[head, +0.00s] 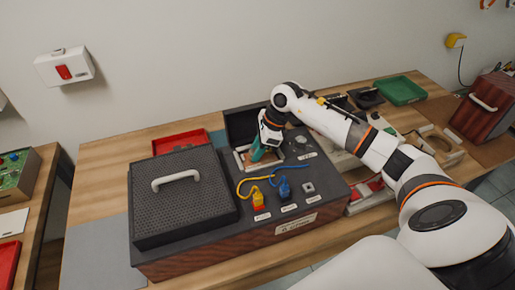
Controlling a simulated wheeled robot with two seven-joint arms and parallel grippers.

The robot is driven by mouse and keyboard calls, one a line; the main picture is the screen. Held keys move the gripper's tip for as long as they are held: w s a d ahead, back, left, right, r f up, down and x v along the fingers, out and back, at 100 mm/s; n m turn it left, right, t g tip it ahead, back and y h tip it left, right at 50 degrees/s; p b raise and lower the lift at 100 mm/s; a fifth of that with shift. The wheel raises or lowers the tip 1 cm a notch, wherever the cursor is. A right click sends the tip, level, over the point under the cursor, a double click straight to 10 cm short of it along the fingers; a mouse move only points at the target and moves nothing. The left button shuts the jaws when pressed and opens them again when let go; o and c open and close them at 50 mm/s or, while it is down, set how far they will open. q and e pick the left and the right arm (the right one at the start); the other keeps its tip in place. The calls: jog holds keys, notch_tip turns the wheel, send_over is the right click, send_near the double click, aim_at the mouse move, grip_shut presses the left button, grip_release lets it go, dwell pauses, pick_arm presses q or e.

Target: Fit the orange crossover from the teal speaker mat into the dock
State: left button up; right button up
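My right gripper (256,156) points down over the open bay of the dark hifi cabinet, inside or just above a pale rectangular frame (243,160). A small teal patch shows at its fingertips; I cannot tell if it is part of the gripper or something held. I cannot tell whether the fingers are open or shut. I cannot pick out the orange crossover or the teal speaker mat; the gripper and arm cover part of the bay. Which part is the dock is not clear. My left gripper is not in view.
The hifi cabinet (285,228) bears a yellow plug (258,201) and a blue plug (284,189) on cables, in front of the gripper. A dark grille panel with a white handle (176,178) lies left. A red tray (180,142) and green tray (400,90) stand behind.

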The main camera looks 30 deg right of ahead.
jog(key=o, duration=0.5)
jog(key=shift+s+r, duration=0.1)
jog(key=shift+c, duration=0.2)
jog(key=shift+d+r, duration=0.2)
jog(key=shift+r, duration=0.2)
jog(key=b+v, duration=0.3)
jog(key=v, duration=0.8)
jog(key=shift+s, duration=0.15)
notch_tip(320, 180, up, 8)
jog(key=p, duration=0.6)
